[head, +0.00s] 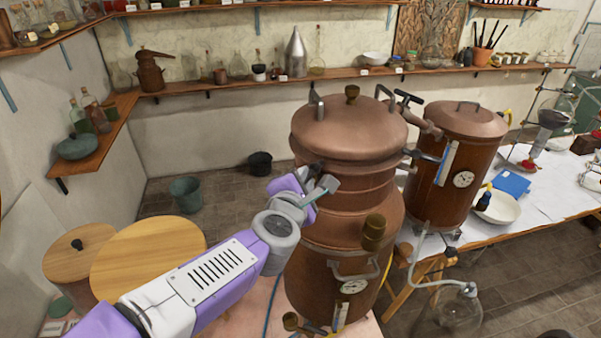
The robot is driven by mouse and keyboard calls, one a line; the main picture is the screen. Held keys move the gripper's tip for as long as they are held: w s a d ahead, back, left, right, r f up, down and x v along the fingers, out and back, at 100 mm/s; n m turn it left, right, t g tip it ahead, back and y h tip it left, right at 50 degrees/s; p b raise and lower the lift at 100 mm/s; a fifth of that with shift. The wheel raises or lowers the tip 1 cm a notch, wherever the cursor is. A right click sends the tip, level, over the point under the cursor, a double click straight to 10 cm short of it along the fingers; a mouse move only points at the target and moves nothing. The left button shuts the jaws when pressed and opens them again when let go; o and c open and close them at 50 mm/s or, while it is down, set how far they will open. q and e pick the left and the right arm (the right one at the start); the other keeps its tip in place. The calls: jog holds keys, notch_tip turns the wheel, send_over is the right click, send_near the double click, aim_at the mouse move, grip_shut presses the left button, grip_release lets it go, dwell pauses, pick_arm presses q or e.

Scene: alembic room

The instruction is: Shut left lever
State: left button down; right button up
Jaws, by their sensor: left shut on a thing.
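The large copper still (345,190) stands in the middle, with its domed lid (348,128) seated on top. My left gripper (322,184) is at the left side of the still, just below the lid's rim. It is shut on the left lever, a dark piece (314,167) mostly hidden by the fingers. A matching lever (425,156) with a dark handle sticks out on the right side below the lid. My right gripper is not in view.
A second copper vessel (462,150) stands right behind the still on a white-covered table (560,190). A glass flask (447,312) with a tube is at the lower right. Round wooden lids (148,255) lie at the left. A bucket (186,194) stands on the floor.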

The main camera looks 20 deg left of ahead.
pick_arm(q)
jog(key=shift+n, duration=0.3)
jog(key=c, duration=1.1)
grip_release()
jog(key=shift+d, duration=0.1)
jog(key=shift+s, duration=0.1)
jog(key=v, duration=0.7)
jog(key=shift+s+p, duration=0.2)
jog(key=shift+p, duration=0.2)
jog(key=shift+d+r, duration=0.1)
jog(key=shift+d, duration=0.05)
